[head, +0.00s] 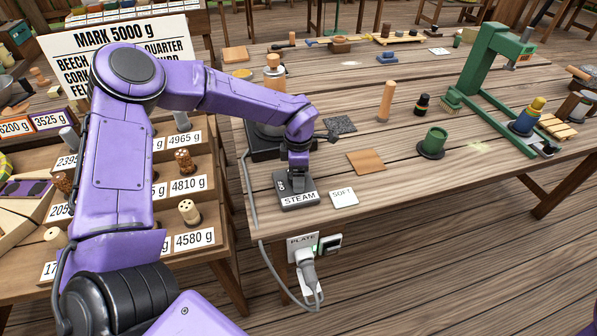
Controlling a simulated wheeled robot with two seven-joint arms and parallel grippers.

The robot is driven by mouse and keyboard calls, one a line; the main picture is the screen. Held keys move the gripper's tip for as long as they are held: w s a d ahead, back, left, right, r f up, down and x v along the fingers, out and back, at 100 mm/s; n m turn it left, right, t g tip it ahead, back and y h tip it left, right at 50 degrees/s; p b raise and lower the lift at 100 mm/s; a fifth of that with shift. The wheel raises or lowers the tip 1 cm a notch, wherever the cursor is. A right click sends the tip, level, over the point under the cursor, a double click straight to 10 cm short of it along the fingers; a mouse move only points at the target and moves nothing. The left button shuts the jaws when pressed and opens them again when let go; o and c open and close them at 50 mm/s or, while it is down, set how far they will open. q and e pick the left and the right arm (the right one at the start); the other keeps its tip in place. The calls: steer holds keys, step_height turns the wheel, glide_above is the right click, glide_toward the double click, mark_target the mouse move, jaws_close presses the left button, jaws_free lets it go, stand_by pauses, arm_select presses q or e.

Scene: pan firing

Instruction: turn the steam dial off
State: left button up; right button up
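The steam dial unit is a dark box (284,203) near the table's left front edge, with a white label (299,198) reading STEAM. A partly covered marking shows on its left side. My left gripper (298,172) points down over the top of the box, at its back part. The knob is mostly hidden behind the gripper. Whether the fingers are closed on it or just above it cannot be told. My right gripper is not in view.
A white SOFT card (343,198) lies right of the box. A PLATE socket (302,242) with plug and cable hangs on the table front. A green press (480,75) stands at right. The front right tabletop is mostly clear.

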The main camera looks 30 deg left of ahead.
arm_select(q)
steer(key=c, duration=1)
steer(key=shift+c, duration=0.2)
steer(key=n+b, duration=0.1)
steer(key=n, duration=0.3)
steer(key=shift+f+n, duration=0.1)
steer(key=shift+n, duration=0.2)
steer(key=n+b, duration=0.1)
steer(key=n, duration=0.3)
steer(key=shift+a+n+b, duration=0.15)
steer(key=shift+n+b, duration=0.15)
steer(key=shift+b, duration=0.05)
steer(key=n+b, duration=0.2)
steer(key=n, duration=0.2)
steer(key=shift+f, duration=0.1)
steer(key=shift+s+a+n+b, duration=0.15)
steer(key=shift+n+b, duration=0.85)
steer(key=shift+n, duration=1.3)
